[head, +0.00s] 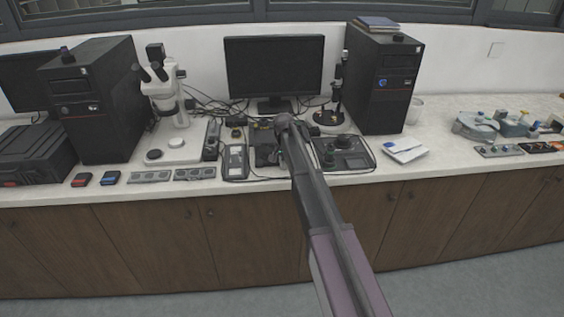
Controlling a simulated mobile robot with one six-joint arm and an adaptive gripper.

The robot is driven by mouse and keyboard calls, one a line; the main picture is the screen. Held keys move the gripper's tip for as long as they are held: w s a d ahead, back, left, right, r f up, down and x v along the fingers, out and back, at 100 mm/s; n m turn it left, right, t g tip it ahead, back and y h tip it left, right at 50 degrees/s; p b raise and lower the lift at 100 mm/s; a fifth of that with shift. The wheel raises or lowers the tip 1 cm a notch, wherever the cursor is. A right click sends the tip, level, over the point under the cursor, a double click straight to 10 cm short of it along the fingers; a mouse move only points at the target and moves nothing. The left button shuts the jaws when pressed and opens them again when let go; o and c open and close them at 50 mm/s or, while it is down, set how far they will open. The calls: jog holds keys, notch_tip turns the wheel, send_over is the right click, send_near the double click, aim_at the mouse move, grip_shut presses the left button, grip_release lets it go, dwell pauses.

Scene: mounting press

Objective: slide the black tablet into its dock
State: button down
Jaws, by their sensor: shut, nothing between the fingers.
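My arm reaches from the lower right up to the bench, and its end is small and dark there. My gripper (275,156) is low over the black equipment in front of the monitor; it is shut and holds nothing. I cannot pick out the black tablet or its dock for certain. A flat black unit (352,160) lies right of my arm. A black handheld device with a pale face (235,161) lies left of my gripper. My arm hides part of the bench between them.
A monitor (273,67) stands behind, with cables to its left. A white microscope (166,93) and computer towers (99,105) (381,83) flank it. Small red (81,180) and blue (110,178) boxes lie near the front edge. A white notepad (405,150) lies on the right.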

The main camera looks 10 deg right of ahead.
jog(key=shift+w+d, duration=0.1)
jog(key=shift+w, duration=2.2)
jog(key=shift+s, duration=0.75)
jog(key=shift+d, duration=0.15)
jog(key=shift+d, duration=1.5)
jog(key=shift+w, duration=0.25)
jog(key=shift+w, duration=0.65)
jog(key=shift+s, duration=0.1)
